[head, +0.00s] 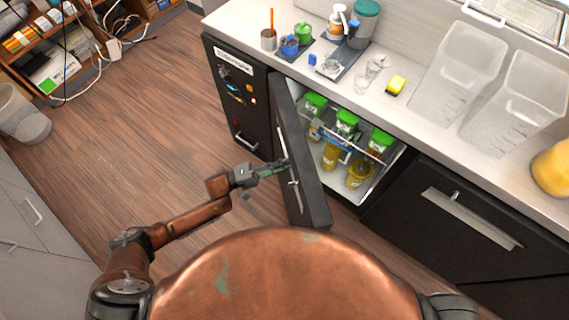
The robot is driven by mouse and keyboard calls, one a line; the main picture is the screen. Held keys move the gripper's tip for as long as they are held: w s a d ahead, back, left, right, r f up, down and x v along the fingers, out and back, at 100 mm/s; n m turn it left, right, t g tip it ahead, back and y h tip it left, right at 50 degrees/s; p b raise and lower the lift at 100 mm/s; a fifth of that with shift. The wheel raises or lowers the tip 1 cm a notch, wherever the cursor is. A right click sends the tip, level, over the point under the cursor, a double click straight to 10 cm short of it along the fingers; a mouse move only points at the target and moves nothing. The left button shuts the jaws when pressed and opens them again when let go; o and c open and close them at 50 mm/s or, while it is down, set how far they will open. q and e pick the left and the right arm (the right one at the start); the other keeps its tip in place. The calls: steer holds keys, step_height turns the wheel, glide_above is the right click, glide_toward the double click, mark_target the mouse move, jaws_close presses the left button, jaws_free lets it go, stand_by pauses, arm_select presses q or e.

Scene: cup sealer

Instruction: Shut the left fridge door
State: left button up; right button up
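The left fridge door (284,118) is black and stands ajar, swung out from the counter towards me. It has a slim metal handle (293,196) on its outer face. Behind it the fridge interior (370,187) shows, with green-lidded containers and yellow jars on shelves. My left gripper (280,168) is at the outer face of the door, close to the handle. I cannot tell whether it touches the door or how far its fingers are apart. My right gripper is out of view.
A closed black drawer front (480,240) with a long handle is right of the fridge. Open wooden floor (150,130) lies to the left.

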arm_select(q)
jaws_close()
stand_by(0.3)
steer(key=w+d+n+t+y, duration=0.3)
steer(key=w+d+t, duration=0.1)
steer(key=d, duration=0.4)
steer(key=w+d+n+t+y, duration=0.2)
steer(key=w+d+n+t, duration=0.1)
steer(key=d, duration=0.5)
steer(key=shift+w+t+y+p, duration=0.35)
steer(key=shift+w+t, duration=0.4)
steer(key=shift+t, duration=0.55)
